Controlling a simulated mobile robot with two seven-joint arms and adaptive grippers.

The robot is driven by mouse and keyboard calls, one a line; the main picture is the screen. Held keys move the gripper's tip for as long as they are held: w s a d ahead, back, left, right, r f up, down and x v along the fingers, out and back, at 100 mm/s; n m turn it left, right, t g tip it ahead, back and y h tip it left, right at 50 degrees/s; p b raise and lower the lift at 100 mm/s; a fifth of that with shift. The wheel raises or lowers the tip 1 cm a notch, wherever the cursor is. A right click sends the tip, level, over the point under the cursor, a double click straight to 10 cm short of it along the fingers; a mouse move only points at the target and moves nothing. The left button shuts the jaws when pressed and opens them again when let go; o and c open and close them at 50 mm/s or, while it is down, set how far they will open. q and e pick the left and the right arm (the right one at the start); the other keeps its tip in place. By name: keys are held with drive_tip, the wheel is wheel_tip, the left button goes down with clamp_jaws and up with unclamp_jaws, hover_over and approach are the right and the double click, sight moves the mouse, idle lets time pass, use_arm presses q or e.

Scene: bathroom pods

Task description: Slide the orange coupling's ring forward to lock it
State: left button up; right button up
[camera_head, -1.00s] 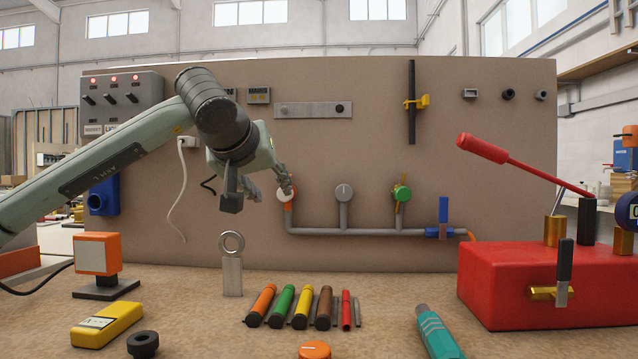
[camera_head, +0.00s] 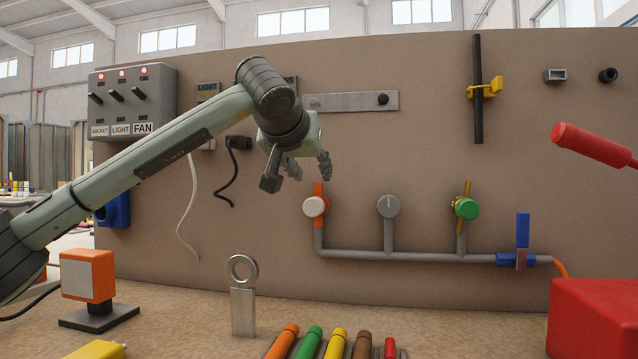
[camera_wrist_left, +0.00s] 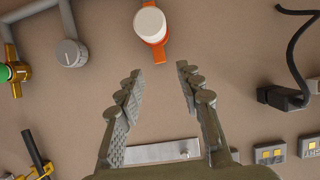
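An orange fitting (camera_head: 319,189) with a white round cap (camera_head: 315,206) stands at the left end of the grey pipe on the brown panel. I take it for the orange coupling; which part is its ring I cannot tell. My left gripper (camera_head: 308,166) is above the fitting, empty, its fingers spread. In the left wrist view the white cap (camera_wrist_left: 150,23) and orange body (camera_wrist_left: 157,55) lie beyond the open fingertips (camera_wrist_left: 157,68), apart from them. My right gripper is in no view.
Along the pipe (camera_head: 355,255) are a grey knob (camera_head: 388,206), a green knob (camera_head: 466,208) and a blue valve handle (camera_head: 522,230). A black plug (camera_head: 238,143) with a cable is left of the gripper. A metal ring stand (camera_head: 243,310) is on the bench below.

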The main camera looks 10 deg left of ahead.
sight(318, 185)
use_arm(q)
drive_tip(key=x, duration=0.6)
drive_tip(key=shift+f, duration=0.15)
drive_tip(key=shift+c, duration=0.3)
clamp_jaws()
